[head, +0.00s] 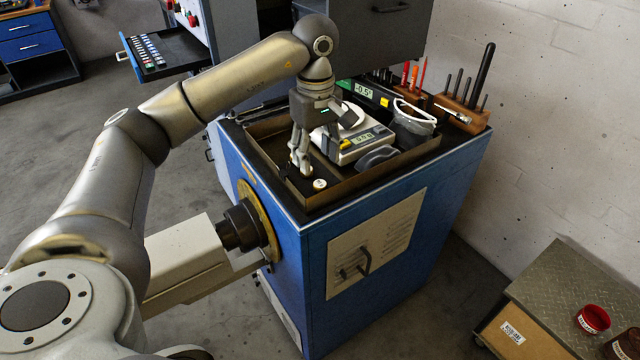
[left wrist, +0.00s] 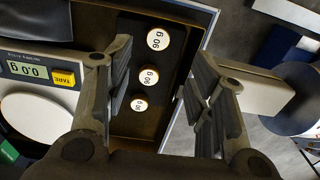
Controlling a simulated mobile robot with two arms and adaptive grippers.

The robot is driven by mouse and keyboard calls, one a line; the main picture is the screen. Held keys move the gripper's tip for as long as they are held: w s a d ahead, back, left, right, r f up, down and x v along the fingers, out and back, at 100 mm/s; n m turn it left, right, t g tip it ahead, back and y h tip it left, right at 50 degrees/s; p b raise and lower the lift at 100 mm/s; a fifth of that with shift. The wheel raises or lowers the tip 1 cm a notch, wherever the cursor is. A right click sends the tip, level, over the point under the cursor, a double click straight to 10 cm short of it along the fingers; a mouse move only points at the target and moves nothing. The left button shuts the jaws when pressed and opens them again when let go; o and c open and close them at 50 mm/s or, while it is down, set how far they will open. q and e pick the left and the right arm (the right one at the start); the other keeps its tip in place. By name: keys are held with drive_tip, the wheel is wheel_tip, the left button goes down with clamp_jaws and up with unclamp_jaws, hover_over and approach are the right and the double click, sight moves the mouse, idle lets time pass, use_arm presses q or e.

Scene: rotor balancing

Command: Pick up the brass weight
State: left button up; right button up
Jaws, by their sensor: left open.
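Three round weights with white labelled tops and brass-coloured rims lie in a row on a dark strip in the tray: a large one (left wrist: 158,39), a middle one (left wrist: 148,77) and a small one (left wrist: 139,104). In the head view one weight (head: 320,184) shows clearly near the tray's front corner; the others are mostly hidden by my gripper. My left gripper (head: 300,168) points down over the tray, open and empty. In the left wrist view the weights appear between its spread fingers (left wrist: 157,72). My right gripper is not in view.
The tray (head: 327,200) has raised walls and sits on a blue cabinet (head: 290,240). A digital scale (head: 362,143) stands close behind my gripper. Safety glasses (head: 414,115) and a wooden tool block (head: 460,113) are farther right. A grey wall bounds the right side.

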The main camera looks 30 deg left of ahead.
sight(319, 182)
use_arm(q)
drive_tip(key=shift+f, duration=0.9)
drive_tip(key=f+p, duration=0.1)
drive_tip(key=f, duration=0.1)
drive_tip(key=f+p, duration=0.1)
drive_tip(key=f, duration=0.1)
drive_tip(key=shift+w+d+f, duration=0.15)
drive_tip(key=shift+d+f, duration=0.05)
drive_tip(key=shift+f, duration=0.5)
drive_tip(key=c, duration=1.1)
drive_tip(key=shift+o, duration=0.2)
drive_tip(key=shift+r, duration=0.2)
